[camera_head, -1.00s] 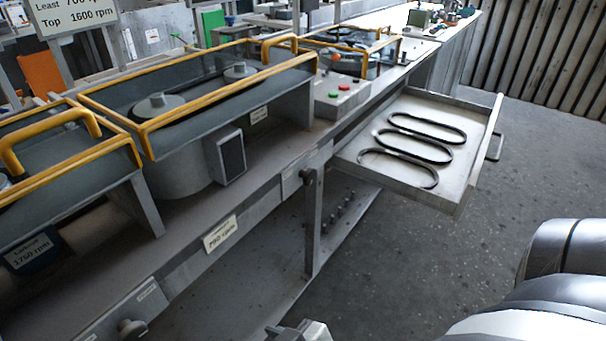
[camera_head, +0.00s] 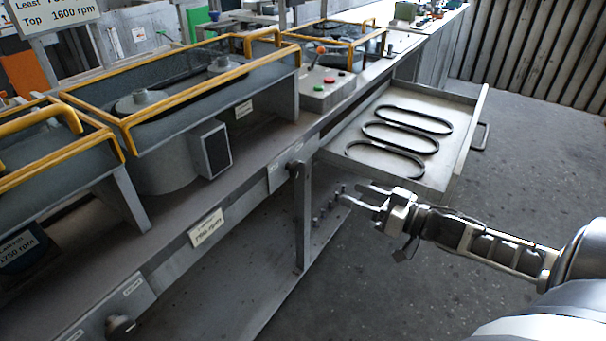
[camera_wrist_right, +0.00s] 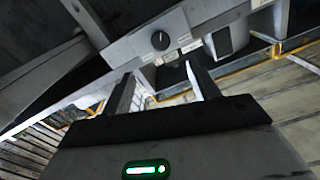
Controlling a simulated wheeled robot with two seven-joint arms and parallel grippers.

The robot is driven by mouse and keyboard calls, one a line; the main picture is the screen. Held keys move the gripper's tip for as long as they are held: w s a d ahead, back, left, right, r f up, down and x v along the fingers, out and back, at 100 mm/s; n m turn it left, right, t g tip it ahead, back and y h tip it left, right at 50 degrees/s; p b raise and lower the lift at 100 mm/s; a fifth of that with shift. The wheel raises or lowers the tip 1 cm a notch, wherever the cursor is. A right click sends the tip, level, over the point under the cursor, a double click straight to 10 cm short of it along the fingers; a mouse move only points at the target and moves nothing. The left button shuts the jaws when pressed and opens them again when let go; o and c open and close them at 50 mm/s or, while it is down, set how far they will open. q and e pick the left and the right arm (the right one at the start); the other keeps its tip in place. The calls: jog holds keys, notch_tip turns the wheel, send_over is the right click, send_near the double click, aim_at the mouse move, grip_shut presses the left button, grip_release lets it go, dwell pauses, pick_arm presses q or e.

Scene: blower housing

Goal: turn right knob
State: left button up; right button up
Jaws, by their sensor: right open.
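The right knob (camera_head: 296,170) is a dark knob on the front face of the bench, below the red and green buttons. A dark round knob (camera_wrist_right: 160,40) with a pale mark shows ahead of the fingers in the right wrist view; it appears to be the same one. My right gripper (camera_head: 357,196) is open and empty, to the right of the knob and a little lower, apart from it. In the right wrist view its two fingers (camera_wrist_right: 158,72) point toward the knob panel. Another knob (camera_head: 121,326) sits at the lower left of the bench front. My left gripper is not in view.
An open drawer (camera_head: 455,185) with several black belts juts out just behind my right gripper. A grey bench leg (camera_head: 301,225) stands below the knob. Yellow-framed guards (camera_head: 200,103) cover the bench top. The floor (camera_head: 375,280) in front is clear.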

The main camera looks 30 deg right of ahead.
aim_at(298, 172)
jog(key=b+x, duration=0.1)
jog(key=x, duration=1.3)
jog(key=shift+w+a, duration=0.1)
jog(key=shift+w, duration=0.15)
jog(key=c, duration=1)
